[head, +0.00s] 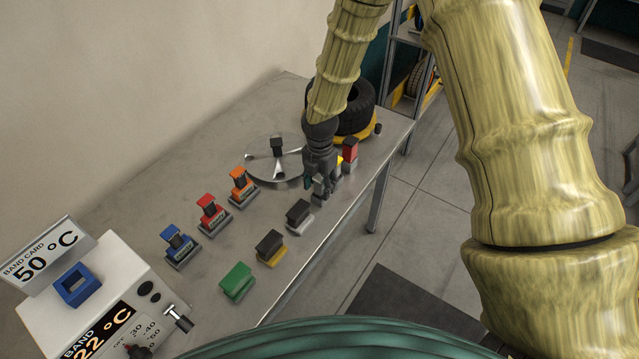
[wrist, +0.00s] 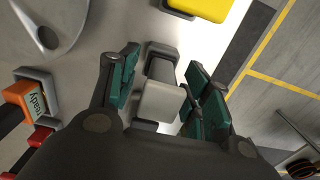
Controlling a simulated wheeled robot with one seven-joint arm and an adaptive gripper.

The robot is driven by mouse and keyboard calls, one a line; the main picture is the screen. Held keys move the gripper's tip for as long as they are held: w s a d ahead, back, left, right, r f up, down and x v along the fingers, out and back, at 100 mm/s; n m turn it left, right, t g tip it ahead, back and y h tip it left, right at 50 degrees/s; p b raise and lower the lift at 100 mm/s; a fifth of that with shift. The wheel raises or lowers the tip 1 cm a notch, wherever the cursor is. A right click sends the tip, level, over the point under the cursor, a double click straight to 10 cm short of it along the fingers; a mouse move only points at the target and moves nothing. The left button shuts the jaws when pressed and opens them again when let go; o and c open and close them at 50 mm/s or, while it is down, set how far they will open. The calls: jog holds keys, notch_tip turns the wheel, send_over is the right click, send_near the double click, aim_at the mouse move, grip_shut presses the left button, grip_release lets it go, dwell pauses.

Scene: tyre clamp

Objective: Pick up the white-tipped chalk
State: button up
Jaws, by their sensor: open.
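A pale white-grey block (wrist: 162,103) on a darker grey base lies between my open fingers in the wrist view; it may be the white-tipped chalk, but no chalk shape is clear. My gripper (wrist: 160,95) has teal finger pads, one on each side of the block, with a small gap visible at the left. In the head view my gripper (head: 322,187) points down over the table near its front edge. It hides most of what is under it there.
The metal table (head: 205,290) holds blue (head: 176,243), red (head: 211,211) and orange (head: 240,183) pieces in stands. A green block (head: 237,281), a black-yellow block (head: 270,247) and a black-grey block (head: 299,215) line the front. A round plate (head: 262,170) and tyre (head: 352,108) stand behind.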

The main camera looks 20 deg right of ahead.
jog(key=shift+f, duration=0.5)
grip_shut()
jog(key=shift+r+b, duration=1.35)
jog(key=shift+r, duration=3.7)
